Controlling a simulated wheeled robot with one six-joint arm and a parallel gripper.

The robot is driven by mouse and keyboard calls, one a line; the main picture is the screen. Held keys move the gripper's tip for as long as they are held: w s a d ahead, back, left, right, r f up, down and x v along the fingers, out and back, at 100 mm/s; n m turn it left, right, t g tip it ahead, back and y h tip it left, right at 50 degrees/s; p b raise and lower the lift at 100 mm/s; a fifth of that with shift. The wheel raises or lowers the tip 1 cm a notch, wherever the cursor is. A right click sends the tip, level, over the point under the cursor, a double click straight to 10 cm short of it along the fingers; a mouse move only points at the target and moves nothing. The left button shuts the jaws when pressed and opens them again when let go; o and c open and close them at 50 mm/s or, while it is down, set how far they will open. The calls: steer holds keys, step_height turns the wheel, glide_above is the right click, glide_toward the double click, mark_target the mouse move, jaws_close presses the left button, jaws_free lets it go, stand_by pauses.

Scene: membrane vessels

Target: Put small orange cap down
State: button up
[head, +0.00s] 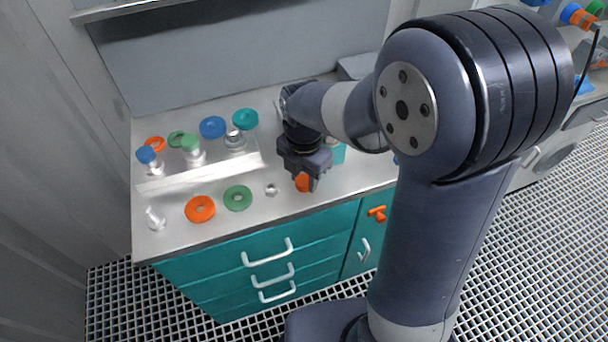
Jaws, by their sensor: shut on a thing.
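The small orange cap (302,183) is between the fingers of my gripper (304,181), near the front edge of the counter. My gripper points down and is shut on the cap. Part of the cap is hidden by the fingers. I cannot tell whether the cap touches the counter top (245,180) or is just above it.
A large orange ring (200,209), a green ring (237,198) and a small metal nut (271,190) lie left of my gripper. Behind them, a raised plate holds vessels with a blue cap (146,154) and a green cap (190,143). A clear piece (155,219) stands front left.

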mark_target(304, 180)
steer(key=shift+f, duration=0.15)
steer(key=o, duration=1.1)
steer(key=shift+o, duration=0.2)
step_height(304, 180, up, 12)
steer(key=p, duration=0.1)
steer(key=shift+r, duration=0.2)
